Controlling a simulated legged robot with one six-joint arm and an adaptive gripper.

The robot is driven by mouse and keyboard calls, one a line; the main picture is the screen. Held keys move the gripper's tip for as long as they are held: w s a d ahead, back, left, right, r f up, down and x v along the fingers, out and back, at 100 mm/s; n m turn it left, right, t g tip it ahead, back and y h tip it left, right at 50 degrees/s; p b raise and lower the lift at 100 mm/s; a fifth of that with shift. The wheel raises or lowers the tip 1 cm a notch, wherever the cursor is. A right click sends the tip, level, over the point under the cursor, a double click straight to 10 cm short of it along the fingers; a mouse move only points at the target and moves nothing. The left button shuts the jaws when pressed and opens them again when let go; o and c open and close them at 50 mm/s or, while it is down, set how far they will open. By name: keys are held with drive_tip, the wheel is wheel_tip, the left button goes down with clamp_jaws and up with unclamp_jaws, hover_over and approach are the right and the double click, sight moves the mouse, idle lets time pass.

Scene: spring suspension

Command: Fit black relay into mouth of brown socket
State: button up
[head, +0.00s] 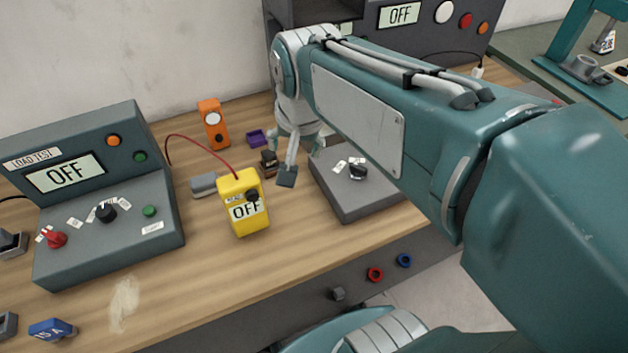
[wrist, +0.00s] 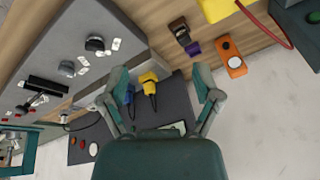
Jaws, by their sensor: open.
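A small brown block with a dark part (head: 268,163) stands on the wooden bench, behind the yellow meter. It also shows in the wrist view (wrist: 180,30), near the top. It looks like the brown socket, but I cannot tell whether its dark part is the black relay or the socket's mouth. No separate black relay can be made out. My gripper (head: 303,160) is open above the bench, just right of the brown block in the head view. In the wrist view my gripper (wrist: 162,86) has its fingers spread with nothing held between them.
A yellow meter (head: 243,205), an orange device (head: 213,124), a purple piece (head: 257,137) and a grey block (head: 203,185) stand close around the brown block. A load-test console (head: 110,200) is at left. A grey knob box (head: 375,195) lies under my arm. The front bench is mostly clear.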

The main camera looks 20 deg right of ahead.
drive_tip(key=s+f+n+t, duration=0.1)
drive_tip(key=s+f+n, duration=0.1)
drive_tip(key=s+n, duration=0.4)
drive_tip(key=s, duration=0.3)
drive_tip(key=shift+s+t, duration=0.25)
drive_tip(key=shift+t, duration=0.15)
